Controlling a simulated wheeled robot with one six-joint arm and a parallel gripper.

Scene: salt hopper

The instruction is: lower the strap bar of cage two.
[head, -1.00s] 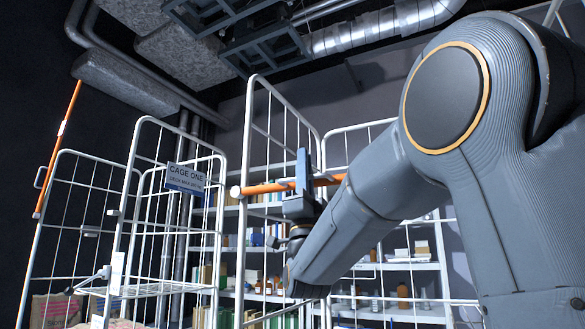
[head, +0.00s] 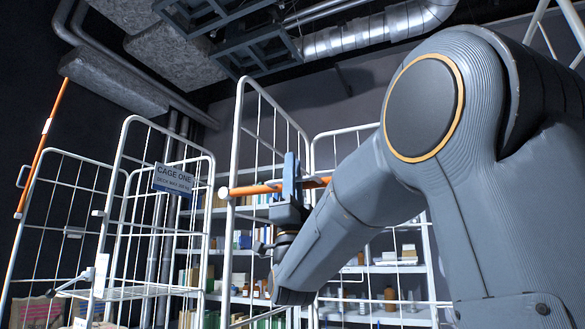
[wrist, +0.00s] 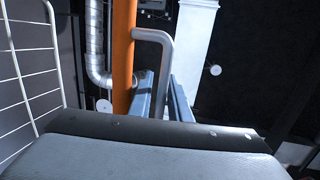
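The strap bar of cage two (head: 255,189) is an orange bar with a white end, lying nearly level across the upper part of the white mesh cage two (head: 238,135) in the head view. In the wrist view the orange bar (wrist: 123,55) runs upright in the picture, with a bent grey handle (wrist: 165,55) on its side. My gripper (head: 291,165) is at the bar, right of its white end. Its blue fingers (wrist: 160,100) stand on both sides of the handle and appear closed on it; the handle's lower end is hidden.
Cage one (head: 120,215) stands at the left with its sign (head: 173,180). Another orange bar (head: 42,145) stands steeply raised at the far left. Shelves (head: 385,268) with boxes and bottles are behind cage two. Pipes and ducts (head: 370,30) hang overhead.

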